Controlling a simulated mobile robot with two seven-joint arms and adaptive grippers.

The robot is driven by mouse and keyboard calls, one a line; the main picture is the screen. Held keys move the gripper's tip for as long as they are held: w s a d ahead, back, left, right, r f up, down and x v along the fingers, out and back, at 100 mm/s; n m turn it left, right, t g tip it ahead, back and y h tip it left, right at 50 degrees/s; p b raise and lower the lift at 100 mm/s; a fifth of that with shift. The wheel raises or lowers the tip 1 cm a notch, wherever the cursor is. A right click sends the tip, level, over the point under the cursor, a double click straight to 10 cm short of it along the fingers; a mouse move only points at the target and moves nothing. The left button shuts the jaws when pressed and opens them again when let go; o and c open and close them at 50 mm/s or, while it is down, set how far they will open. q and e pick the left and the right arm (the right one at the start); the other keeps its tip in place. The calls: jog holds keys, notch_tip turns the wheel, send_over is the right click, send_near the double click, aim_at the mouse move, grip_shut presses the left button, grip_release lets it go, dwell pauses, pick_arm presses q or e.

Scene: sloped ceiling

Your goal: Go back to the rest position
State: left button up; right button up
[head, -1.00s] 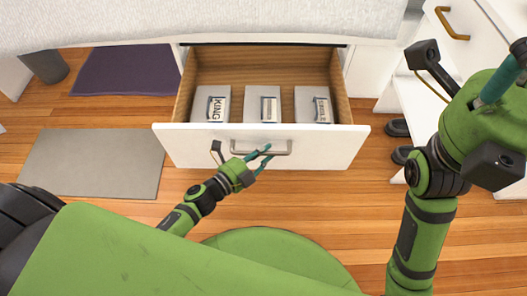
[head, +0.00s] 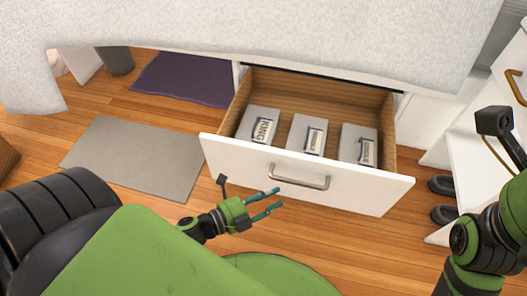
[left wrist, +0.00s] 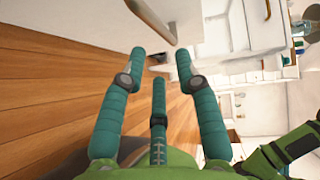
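My left gripper (head: 272,204) is open and empty, with its teal fingers apart, in front of and below the open drawer (head: 305,179). The drawer's grey metal handle (head: 300,180) is close by but apart from the fingers. The left wrist view also shows the spread fingers (left wrist: 160,65) with nothing between them, and the handle (left wrist: 150,18) beyond the tips. Of my right arm, only green and black links show at the right edge of the head view; its fingertips are out of frame.
Three grey labelled boxes, one left (head: 259,126), one middle (head: 307,135), one right (head: 358,145), lie in the drawer under a bed with a white cover (head: 300,40). A grey mat (head: 135,157) and purple mat (head: 188,78) lie left. Dark shoes (head: 442,200) sit right. Wood floor is open in front.

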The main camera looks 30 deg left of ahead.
pick_arm(q)
jog(key=shift+v, duration=1.05)
